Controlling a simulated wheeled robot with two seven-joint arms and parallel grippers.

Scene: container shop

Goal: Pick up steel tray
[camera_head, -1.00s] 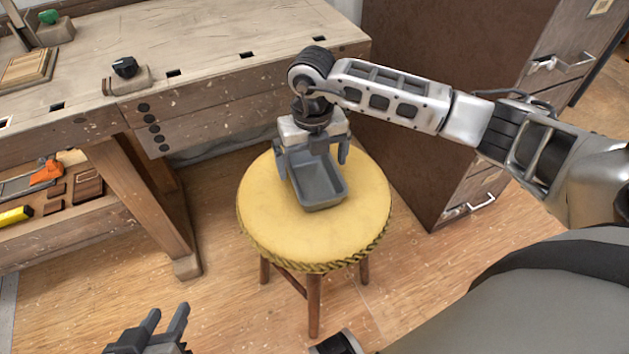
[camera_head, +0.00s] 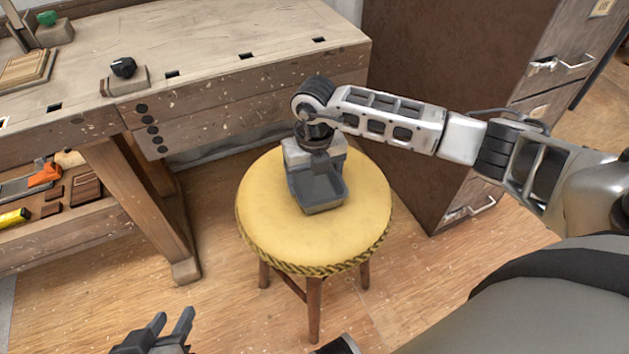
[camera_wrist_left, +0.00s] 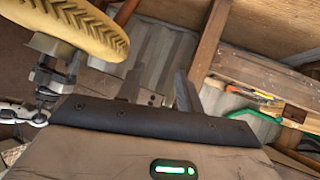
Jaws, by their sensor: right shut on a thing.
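The steel tray (camera_head: 321,196) is a small grey rectangular pan on the yellow cushion of a round stool (camera_head: 270,232) in the head view. My right gripper (camera_head: 318,172) is over the tray's back end and shut on it. The gripper and wrist hide that end, and the fingers are hard to make out. The tray looks roughly level; I cannot tell whether it touches the cushion. My left gripper (camera_head: 170,328) is open and empty at the bottom left of the head view, apart from the stool. Its fingers also show in the left wrist view (camera_wrist_left: 155,88).
A wooden workbench (camera_head: 235,45) stands behind and left of the stool, with tools on its lower shelf (camera_head: 60,225). A brown drawer cabinet (camera_head: 440,60) stands behind right. Open wooden floor (camera_head: 225,310) lies in front of the stool.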

